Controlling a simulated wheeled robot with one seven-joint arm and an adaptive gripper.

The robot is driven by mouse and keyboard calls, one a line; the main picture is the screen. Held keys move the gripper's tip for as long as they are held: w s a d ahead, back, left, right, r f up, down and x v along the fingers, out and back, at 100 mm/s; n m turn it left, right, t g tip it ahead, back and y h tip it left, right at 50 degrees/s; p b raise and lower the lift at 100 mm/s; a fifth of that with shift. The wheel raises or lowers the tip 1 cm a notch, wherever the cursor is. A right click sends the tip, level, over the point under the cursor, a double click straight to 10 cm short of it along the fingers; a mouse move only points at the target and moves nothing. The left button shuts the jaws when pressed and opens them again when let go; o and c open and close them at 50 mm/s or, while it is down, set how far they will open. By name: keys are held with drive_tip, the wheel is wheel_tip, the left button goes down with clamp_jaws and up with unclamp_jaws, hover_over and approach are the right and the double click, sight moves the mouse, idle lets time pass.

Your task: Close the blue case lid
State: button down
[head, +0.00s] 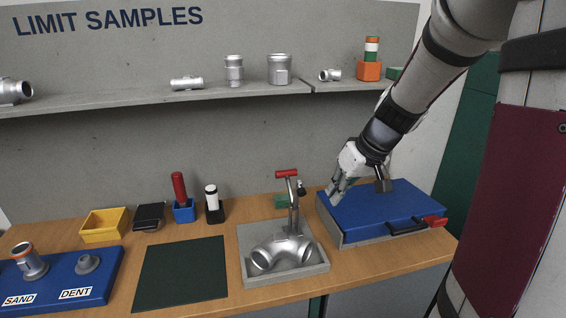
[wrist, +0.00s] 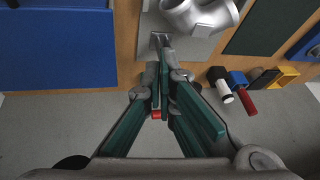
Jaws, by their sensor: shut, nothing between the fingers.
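The blue case lid (head: 375,207) lies flat, or very nearly flat, over the grey case base (head: 350,238) at the right end of the bench. I cannot see a clear gap between them. A black handle (head: 407,228) and a red piece (head: 435,221) show at its front. The lid also fills the upper left of the wrist view (wrist: 55,50). My gripper (head: 334,194) is shut and empty, pointing down at the lid's back left corner. I cannot tell whether it touches the lid. In the wrist view, my fingers (wrist: 162,85) are beside the lid.
A clamp with a red handle (head: 286,173) stands close left of my gripper, behind a silver pipe casting (head: 282,254) on a grey fixture (head: 312,268). A dark mat (head: 181,273) lies farther left. A shelf (head: 130,98) with sample parts runs above the bench.

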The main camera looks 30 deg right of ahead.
drive_tip(key=s+d+r+m+h+p, duration=0.1)
drive_tip(key=s+d+p, duration=0.25)
drive_tip(key=d, duration=0.35)
drive_tip(key=s+d+r+h+p, duration=0.1)
drive_tip(key=s+d+r+p, duration=0.15)
drive_tip(key=d+p, duration=0.3)
drive_tip(key=s+d+r+m+h+p, duration=0.1)
drive_tip(key=s+d+p, duration=0.3)
drive_tip(key=d, duration=0.3)
drive_tip(key=s+f+p+x, duration=0.1)
drive_tip(key=s+x, duration=0.1)
drive_tip(key=x, duration=1.1)
drive_tip(key=shift+a+f, duration=0.15)
drive_tip(key=shift+f, duration=0.05)
drive_tip(key=shift+s, duration=0.1)
